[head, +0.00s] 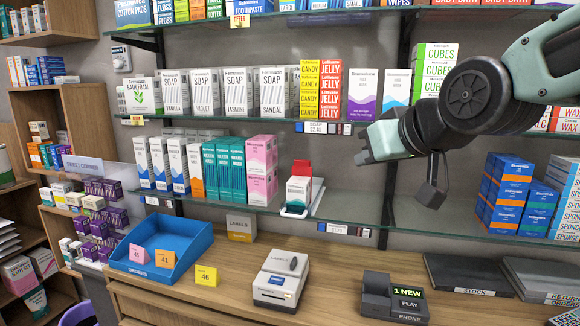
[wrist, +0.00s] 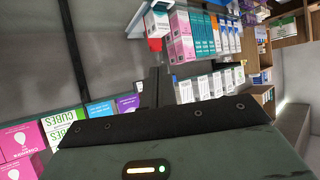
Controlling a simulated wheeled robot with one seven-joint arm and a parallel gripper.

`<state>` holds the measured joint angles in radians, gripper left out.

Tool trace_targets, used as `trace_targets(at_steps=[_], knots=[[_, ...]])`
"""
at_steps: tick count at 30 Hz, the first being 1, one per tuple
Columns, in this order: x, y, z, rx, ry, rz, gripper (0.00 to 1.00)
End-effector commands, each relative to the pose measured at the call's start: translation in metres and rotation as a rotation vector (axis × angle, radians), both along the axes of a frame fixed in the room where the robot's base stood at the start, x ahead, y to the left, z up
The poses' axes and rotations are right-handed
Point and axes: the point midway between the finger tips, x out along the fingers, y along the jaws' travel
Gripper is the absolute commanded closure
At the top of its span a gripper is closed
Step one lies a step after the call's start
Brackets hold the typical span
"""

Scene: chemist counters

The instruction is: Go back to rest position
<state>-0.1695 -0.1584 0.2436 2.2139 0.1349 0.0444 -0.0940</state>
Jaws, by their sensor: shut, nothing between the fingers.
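My gripper (head: 364,157) is in the head view, right of centre, at the end of my dark arm reaching in from the upper right. It is in front of the shelves, right of a red and white box (head: 299,188) on the middle shelf. Its fingers are shut with nothing between them and it appears to touch nothing. In the wrist view the dark fingers (wrist: 158,88) point toward the shelves, and the picture is turned, with boxes appearing upside down.
Glass shelves (head: 430,232) packed with boxes stand behind my arm. Below, the wooden counter (head: 350,262) holds a blue tray (head: 190,238), a label printer (head: 279,278) and a phone (head: 393,299). Blue boxes (head: 510,195) stand at the right. Open air lies between gripper and counter.

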Motion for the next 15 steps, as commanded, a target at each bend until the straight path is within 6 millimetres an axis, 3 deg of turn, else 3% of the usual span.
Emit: trace_targets(at_steps=[1, 3, 7, 12, 15], knots=[[-0.022, 0.011, -0.032, -0.034, 0.095, 0.039, 1.00], [-0.054, 0.020, -0.071, -0.085, 0.225, 0.085, 1.00], [-0.122, 0.025, -0.135, -0.200, 0.464, 0.165, 1.00], [-0.205, 0.010, -0.191, -0.358, 0.722, 0.241, 1.00], [-0.238, -0.001, -0.207, -0.428, 0.817, 0.265, 1.00]])
